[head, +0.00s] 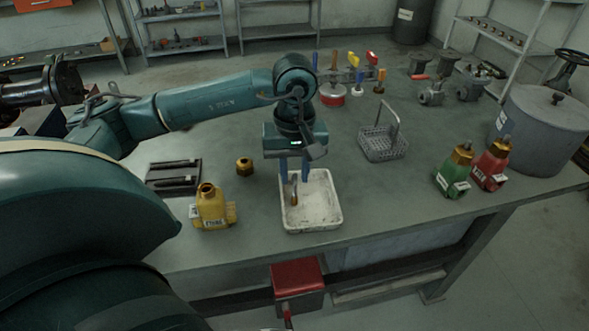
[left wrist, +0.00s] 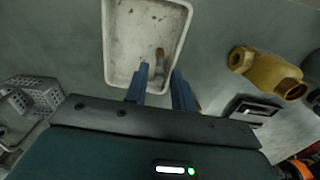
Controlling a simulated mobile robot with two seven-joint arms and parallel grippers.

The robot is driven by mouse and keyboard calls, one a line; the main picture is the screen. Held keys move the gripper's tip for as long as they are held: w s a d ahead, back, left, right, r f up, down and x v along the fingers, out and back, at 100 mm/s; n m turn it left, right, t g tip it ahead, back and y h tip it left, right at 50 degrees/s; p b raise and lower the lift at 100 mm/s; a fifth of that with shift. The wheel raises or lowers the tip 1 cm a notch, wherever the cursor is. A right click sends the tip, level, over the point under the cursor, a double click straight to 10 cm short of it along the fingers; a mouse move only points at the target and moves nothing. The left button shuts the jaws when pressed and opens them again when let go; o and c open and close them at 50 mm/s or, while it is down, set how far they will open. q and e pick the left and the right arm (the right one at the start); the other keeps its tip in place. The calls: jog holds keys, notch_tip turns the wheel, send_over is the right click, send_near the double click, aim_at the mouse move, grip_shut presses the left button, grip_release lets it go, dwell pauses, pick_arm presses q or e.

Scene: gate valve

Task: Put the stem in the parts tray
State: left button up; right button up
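The parts tray is a white, scuffed rectangular tray (head: 325,215) near the front edge of the bench; it also shows in the left wrist view (left wrist: 120,45). The stem, a small brown-orange piece (head: 294,198), appears inside the tray, toward its left side. In the left wrist view the stem (left wrist: 159,60) shows just beyond and between my fingertips. My left gripper (head: 294,180) points down over the tray, its two blue fingers apart with a gap around the stem; the fingers also show in the left wrist view (left wrist: 160,73). My right gripper is not in view.
A yellow valve body (head: 212,210) and a brass nut (head: 244,166) stand left of the tray, near a dark slotted holder (head: 173,177). A grey wire basket (head: 383,143) stands behind right. Green (head: 453,175) and red (head: 491,168) valves stand right. Bench between is clear.

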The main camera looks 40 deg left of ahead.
pick_arm(q)
jog(key=shift+o, duration=0.5)
jog(key=shift+r, duration=0.1)
jog(key=shift+r, duration=0.25)
notch_tip(320, 180, up, 12)
jog(key=p, duration=0.1)
jog(key=shift+f, duration=0.2)
